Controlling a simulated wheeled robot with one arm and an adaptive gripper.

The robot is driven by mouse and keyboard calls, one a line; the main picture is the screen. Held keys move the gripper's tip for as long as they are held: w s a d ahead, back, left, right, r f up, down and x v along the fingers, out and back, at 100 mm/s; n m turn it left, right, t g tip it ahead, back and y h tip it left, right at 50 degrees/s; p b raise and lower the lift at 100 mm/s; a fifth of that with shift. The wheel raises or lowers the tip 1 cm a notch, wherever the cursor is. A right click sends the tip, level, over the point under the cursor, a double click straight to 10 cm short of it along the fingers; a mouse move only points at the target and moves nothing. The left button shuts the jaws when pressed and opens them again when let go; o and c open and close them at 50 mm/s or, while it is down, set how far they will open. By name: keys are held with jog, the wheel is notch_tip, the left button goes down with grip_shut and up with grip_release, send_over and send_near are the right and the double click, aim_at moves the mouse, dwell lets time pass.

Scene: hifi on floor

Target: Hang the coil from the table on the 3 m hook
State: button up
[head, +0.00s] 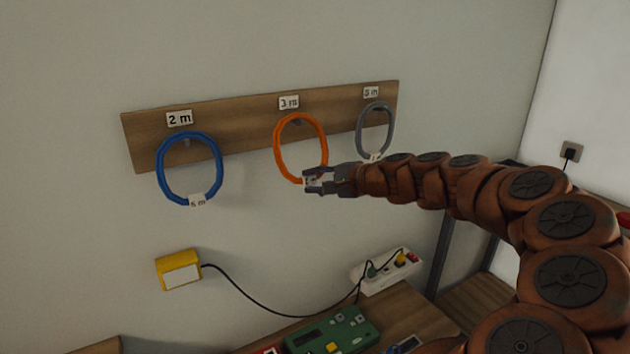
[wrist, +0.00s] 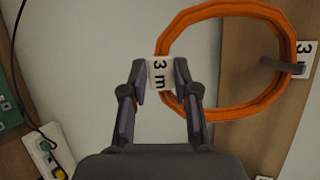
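The orange coil (head: 277,150) is at the wooden board, below the 3 m label (head: 289,102). The 3 m hook (head: 298,122) shows inside the top of its loop. In the wrist view the hook (wrist: 272,64) crosses the far side of the orange coil (wrist: 205,112); I cannot tell whether the coil's weight rests on it. My gripper (head: 314,180) is at the coil's lower right. In the wrist view my gripper (wrist: 160,78) has its fingers against both sides of the coil's white 3 m tag (wrist: 161,75).
A blue coil (head: 160,178) hangs under the 2 m label and a grey coil (head: 360,135) under the right label. Below are a yellow box (head: 178,269) with a black cable, a white power strip (head: 386,271) and a green device (head: 331,330) on the table.

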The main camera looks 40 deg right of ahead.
jog(key=o, duration=0.4)
jog(key=shift+s+r, duration=0.1)
jog(key=v, duration=1.2)
jog(key=shift+f+b, duration=3)
jog(key=shift+f, duration=0.6)
jog(key=shift+s+a+b, duration=0.15)
jog(key=shift+s+b, duration=1.1)
jog(key=shift+s, duration=0.7)
jog(key=shift+s+a+b, duration=0.15)
jog(key=shift+s+b, duration=1.05)
jog(key=shift+s, duration=0.75)
jog(key=shift+s+a+b, duration=0.2)
jog(key=shift+s+b, duration=1.05)
jog(key=shift+s, duration=0.7)
